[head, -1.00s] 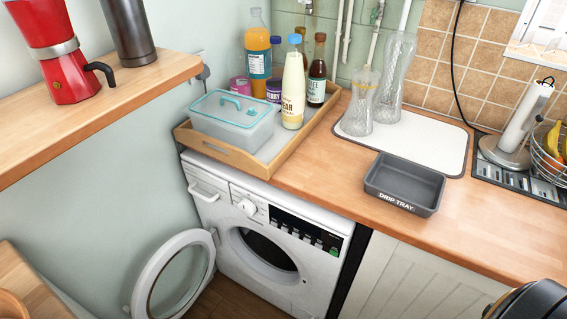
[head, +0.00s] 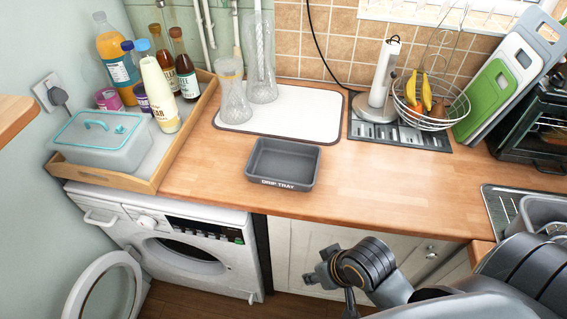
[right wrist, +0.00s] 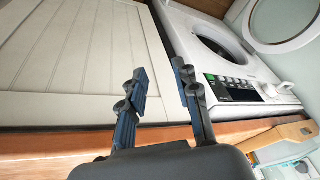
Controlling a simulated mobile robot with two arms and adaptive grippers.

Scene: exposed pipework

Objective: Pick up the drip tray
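The drip tray (head: 284,152) is a dark grey, shallow rectangular tray with "DRIP TRAY" in white on its front wall. It lies flat and upright on the wooden worktop near the front edge, and it looks empty. My right gripper (head: 320,268) is in front of the cupboard, below the worktop's front edge and apart from the tray. In the right wrist view my right gripper (right wrist: 161,76) has its two fingers spread with nothing between them. The tray does not show in that view. My left gripper is not in view.
A white mat (head: 300,112) with glass vases lies behind the tray. A wooden tray (head: 187,140) with bottles and a lidded box stands left. A paper towel holder (head: 383,85) and fruit basket (head: 432,100) stand right. Worktop (head: 390,195) right of the tray is clear.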

